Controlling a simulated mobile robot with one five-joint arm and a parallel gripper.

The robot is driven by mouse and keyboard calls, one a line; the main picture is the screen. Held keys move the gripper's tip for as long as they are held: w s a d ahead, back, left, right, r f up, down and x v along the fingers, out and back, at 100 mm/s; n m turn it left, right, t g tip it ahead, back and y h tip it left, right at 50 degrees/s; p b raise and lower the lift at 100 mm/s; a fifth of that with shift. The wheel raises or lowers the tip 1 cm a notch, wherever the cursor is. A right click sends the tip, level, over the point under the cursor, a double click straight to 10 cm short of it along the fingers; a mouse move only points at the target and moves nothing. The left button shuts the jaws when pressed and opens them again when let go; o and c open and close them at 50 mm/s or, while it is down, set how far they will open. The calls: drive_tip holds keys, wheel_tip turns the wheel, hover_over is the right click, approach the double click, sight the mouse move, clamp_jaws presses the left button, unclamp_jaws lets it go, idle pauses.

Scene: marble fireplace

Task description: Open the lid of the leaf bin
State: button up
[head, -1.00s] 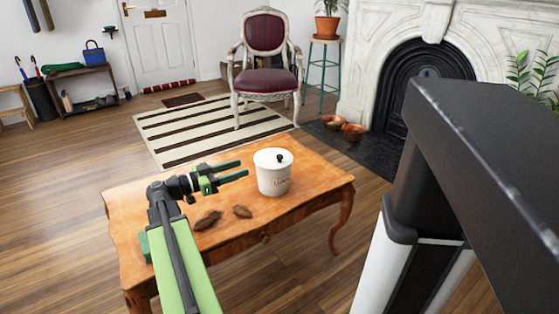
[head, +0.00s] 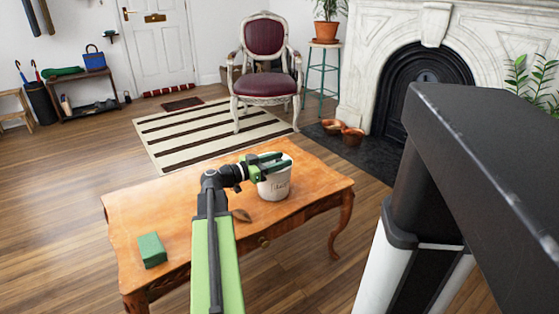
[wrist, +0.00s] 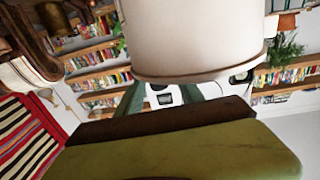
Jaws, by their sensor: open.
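The leaf bin (head: 275,188) is a white, round pot with lettering on its front. It stands upright on the wooden table (head: 170,205). My gripper (head: 284,161) is open, with its green fingers pointing right across the top of the bin. The fingers cover most of the lid and its dark knob, so I cannot tell whether they touch it or whether the knob lies between them. In the wrist view, the bin's pale rounded side (wrist: 195,35) fills the upper middle, close to the camera.
A brown leaf (head: 241,215) lies in front of the bin, partly beside my arm. A green block (head: 152,250) lies at the table's left front. A chair (head: 265,85), striped rug (head: 200,130) and fireplace (head: 425,75) are beyond. The table's left half is mostly clear.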

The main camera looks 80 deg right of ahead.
clamp_jaws()
idle(1.3)
